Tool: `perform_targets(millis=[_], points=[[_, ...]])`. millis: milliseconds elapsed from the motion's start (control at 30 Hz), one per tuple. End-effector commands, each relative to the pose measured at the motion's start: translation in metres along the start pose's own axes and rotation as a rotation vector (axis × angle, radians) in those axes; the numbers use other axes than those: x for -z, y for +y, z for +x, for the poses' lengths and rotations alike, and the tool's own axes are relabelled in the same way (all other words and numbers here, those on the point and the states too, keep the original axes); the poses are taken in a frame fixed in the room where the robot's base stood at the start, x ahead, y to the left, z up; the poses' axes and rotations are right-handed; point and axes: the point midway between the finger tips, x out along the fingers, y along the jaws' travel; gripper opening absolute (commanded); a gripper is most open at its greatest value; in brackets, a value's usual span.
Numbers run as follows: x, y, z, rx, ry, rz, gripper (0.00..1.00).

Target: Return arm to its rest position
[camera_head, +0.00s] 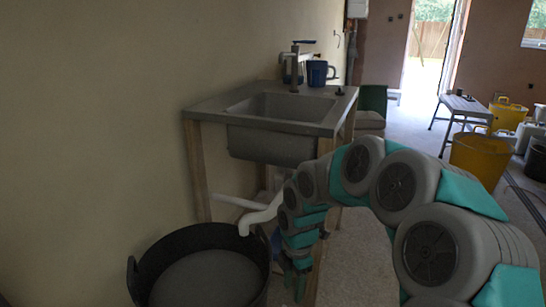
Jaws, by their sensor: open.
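My arm arches in from the lower right in grey and teal segments and bends down in front of the sink stand. My gripper (298,283) hangs at its end, pointing down, just right of the black tub. Its teal fingers look slightly apart, with nothing seen between them. The arm hides part of the stand's right legs and the space under the sink.
A grey sink (270,107) on wooden legs holds a tap and a blue mug (317,73). A white waste pipe (262,213) hangs below. A black tub (140,272) stands lower left. Yellow tubs (480,158) and a bench (465,106) stand right, with open floor between.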

Motion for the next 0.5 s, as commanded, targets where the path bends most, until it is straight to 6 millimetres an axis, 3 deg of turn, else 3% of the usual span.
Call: perform_targets(millis=[200, 500], points=[[0.008, -0.060, -0.037, 0.018, -0.006, 0.359, 0.50], [0.019, -0.148, -0.070, 0.048, -0.035, 0.897, 0.50]])
